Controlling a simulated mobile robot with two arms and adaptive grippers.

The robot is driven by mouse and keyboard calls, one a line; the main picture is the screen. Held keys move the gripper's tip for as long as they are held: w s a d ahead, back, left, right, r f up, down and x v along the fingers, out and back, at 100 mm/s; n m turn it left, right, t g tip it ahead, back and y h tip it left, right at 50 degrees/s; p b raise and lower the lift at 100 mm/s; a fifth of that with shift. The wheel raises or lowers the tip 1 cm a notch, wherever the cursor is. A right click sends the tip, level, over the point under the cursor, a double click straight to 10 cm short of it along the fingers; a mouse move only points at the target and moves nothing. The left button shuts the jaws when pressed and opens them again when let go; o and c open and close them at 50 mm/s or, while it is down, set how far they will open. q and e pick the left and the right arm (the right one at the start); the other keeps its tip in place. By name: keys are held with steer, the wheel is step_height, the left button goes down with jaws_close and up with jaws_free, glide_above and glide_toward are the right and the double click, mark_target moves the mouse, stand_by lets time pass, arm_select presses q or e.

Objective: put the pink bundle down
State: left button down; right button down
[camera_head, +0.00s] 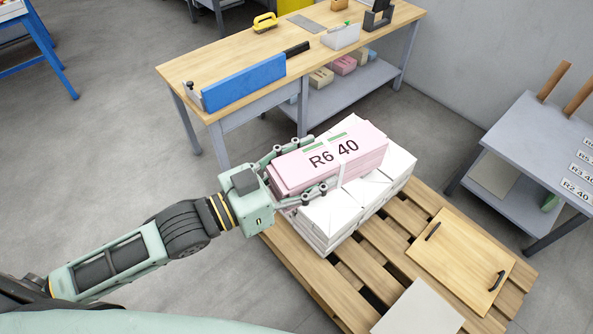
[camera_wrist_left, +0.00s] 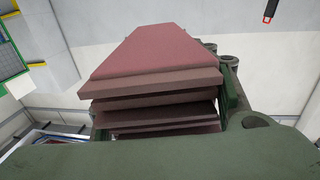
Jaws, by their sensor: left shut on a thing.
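The pink bundle (camera_head: 361,158) is a strapped stack labelled R6 40. My left gripper (camera_head: 307,166) comes in from the left and is shut on its near-left end, one finger along each side. The bundle is over the white bundles (camera_head: 333,217) stacked on the wooden pallet (camera_head: 358,297). I cannot tell whether it touches them. In the left wrist view the pink bundle (camera_wrist_left: 158,60) lies between the fingers, its layers a little spread at the near end. My right gripper is not in view.
A wooden board with two black handles (camera_head: 460,262) and a pale sheet (camera_head: 420,312) lie on the pallet's right part. A workbench (camera_head: 215,102) with a blue block (camera_head: 245,82) stands behind. A grey table (camera_head: 540,130) with label cards stands at right.

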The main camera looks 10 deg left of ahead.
mark_target(338, 159)
arm_select(q)
steer(key=shift+w+d+r+m+g+h, duration=0.35)
steer(key=shift+d+m+g+h, duration=0.2)
steer(key=shift+d+g, duration=0.15)
steer(key=shift+w+d+r+m+g+h, duration=0.25)
steer(key=shift+w+d+m+g+h, duration=0.15)
steer(key=shift+d+m+g, duration=0.3)
steer(key=shift+w+d+r+m+g+h, duration=0.3)
steer(key=shift+d+m+g+h, duration=0.25)
steer(key=shift+d, duration=0.25)
